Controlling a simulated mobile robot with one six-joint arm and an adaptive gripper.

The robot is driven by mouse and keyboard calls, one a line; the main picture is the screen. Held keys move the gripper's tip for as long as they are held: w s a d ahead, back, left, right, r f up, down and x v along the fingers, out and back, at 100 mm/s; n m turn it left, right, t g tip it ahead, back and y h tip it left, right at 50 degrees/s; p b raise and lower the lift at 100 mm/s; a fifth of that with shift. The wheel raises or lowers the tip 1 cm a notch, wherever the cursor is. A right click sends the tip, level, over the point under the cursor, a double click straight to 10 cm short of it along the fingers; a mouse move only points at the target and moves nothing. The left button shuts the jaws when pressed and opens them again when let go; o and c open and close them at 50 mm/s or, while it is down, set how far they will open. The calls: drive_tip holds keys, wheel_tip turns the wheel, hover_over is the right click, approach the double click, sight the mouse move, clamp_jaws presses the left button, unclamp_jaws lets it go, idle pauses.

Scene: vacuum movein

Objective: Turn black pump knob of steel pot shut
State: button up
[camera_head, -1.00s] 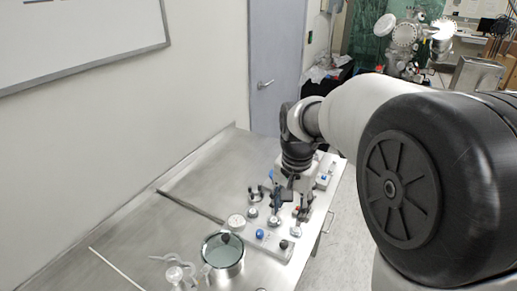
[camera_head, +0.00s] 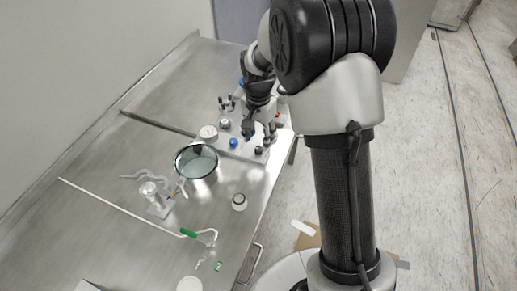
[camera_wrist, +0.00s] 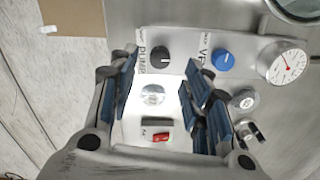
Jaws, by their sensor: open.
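The black pump knob (camera_wrist: 160,57) is on a pale panel with a "PUMP" label beside it. It shows between and just past my fingertips in the wrist view, and at the panel's near end in the head view (camera_head: 259,150). My gripper (camera_wrist: 160,66) is open and empty, with blue-padded fingers on either side of the panel; I cannot tell its height above it. My gripper also shows over the panel in the head view (camera_head: 258,130). The steel pot (camera_head: 197,178) with a glassy top stands left of the panel; its rim shows at the wrist view's upper right (camera_wrist: 299,14).
A blue knob (camera_wrist: 222,60) and a dial gauge (camera_wrist: 286,63) are right of the black knob. A silver round fitting (camera_wrist: 152,95) and a red switch (camera_wrist: 161,137) lie between my fingers. Glassware (camera_head: 150,190) and a small jar (camera_head: 239,202) stand on the steel bench.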

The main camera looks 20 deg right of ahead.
sight(258, 149)
wheel_tip(258, 149, down, 5)
drive_tip(key=shift+f+b, duration=0.1)
drive_tip(key=shift+b, duration=0.55)
drive_tip(key=shift+c, duration=0.6)
clamp_jaws()
